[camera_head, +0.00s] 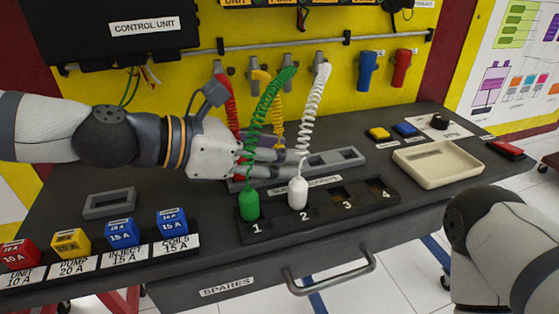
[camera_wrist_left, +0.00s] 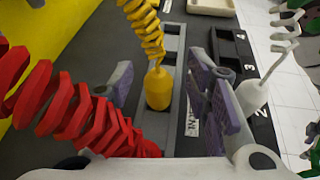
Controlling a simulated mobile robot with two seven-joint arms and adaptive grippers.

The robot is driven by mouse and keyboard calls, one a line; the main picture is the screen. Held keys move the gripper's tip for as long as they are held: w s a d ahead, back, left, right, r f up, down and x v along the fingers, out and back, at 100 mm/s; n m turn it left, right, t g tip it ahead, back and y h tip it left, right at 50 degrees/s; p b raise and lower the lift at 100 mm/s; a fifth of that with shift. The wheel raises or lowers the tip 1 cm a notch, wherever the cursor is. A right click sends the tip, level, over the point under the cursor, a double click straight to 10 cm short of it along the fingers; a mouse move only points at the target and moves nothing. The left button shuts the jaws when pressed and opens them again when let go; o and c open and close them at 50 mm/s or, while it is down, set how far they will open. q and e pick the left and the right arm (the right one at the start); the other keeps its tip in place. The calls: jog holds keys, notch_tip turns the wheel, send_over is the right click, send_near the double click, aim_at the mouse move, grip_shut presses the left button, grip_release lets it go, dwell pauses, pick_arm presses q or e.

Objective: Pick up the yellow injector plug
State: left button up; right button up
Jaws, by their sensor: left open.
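The yellow injector plug (camera_wrist_left: 158,88) stands upright in a grey holder in the left wrist view, with its coiled yellow cable rising from the top. In the head view the yellow cable (camera_head: 277,118) shows behind the green one; the plug itself is hidden by my gripper and the green cable. My left gripper (camera_head: 298,163) is open, low over the grey holder (camera_head: 335,159). In the left wrist view its fingers (camera_wrist_left: 162,80) stand on both sides of the yellow plug; whether they touch it I cannot tell. My right gripper is out of view.
A green plug (camera_head: 249,205) sits at slot 1 and a white plug (camera_head: 298,192) at slot 2 of the numbered block; slots 3 and 4 are empty. The red cable (camera_wrist_left: 75,110) hangs close to my left gripper. A beige tray (camera_head: 437,164) lies to the right.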

pick_arm(q)
jog(key=shift+w+d, duration=0.15)
grip_shut()
